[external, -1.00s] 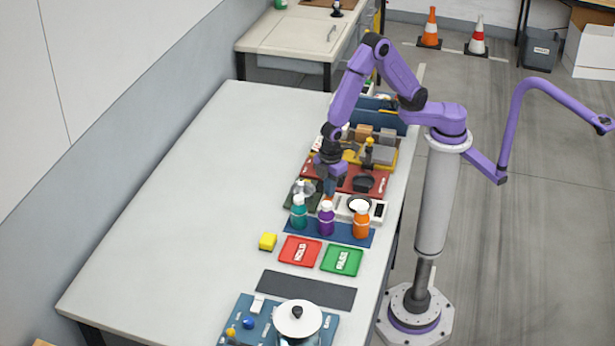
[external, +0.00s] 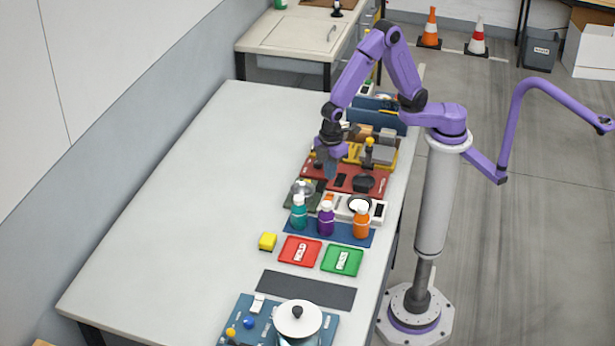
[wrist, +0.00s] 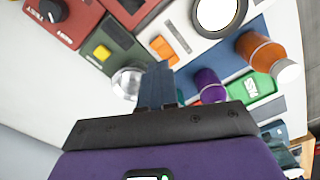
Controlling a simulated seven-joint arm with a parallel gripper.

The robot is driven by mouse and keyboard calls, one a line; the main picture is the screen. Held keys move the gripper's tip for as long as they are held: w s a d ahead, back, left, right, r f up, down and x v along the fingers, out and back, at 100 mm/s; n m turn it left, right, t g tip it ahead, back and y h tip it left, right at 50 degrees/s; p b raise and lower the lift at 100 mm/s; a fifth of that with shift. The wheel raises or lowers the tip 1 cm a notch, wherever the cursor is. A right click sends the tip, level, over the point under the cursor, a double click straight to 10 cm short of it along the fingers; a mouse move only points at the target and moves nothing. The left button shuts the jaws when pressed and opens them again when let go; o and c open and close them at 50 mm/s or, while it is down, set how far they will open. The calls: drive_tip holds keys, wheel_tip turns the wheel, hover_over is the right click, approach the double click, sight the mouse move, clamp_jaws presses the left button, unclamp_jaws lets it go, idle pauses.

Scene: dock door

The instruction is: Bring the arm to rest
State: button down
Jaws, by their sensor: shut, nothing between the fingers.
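My gripper (external: 328,167) hangs from my purple arm above the row of items on the white table, over the red tray's near left area. In the wrist view its fingers (wrist: 157,86) are together with nothing between them. The gripper is clear of the teal bottle (external: 299,212), the purple bottle (external: 326,218) and the orange bottle (external: 361,221), which stand upright on a blue mat (external: 292,236).
A white-lidded pot (external: 297,321) stands at the near end. The table's left side (external: 190,200) is bare.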

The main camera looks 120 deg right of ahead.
drive_tip(key=shift+r, duration=0.3)
drive_tip(key=s+a+r+n, duration=0.45)
drive_tip(key=s+a, duration=0.35)
drive_tip(key=s, duration=0.4)
drive_tip(key=s+r+n, duration=0.1)
drive_tip(key=s+n, duration=0.1)
drive_tip(key=s, duration=0.6)
drive_tip(key=s+d+r+n, duration=0.1)
drive_tip(key=s+r+n, duration=0.1)
drive_tip(key=s, duration=0.6)
drive_tip(key=shift+n, duration=0.55)
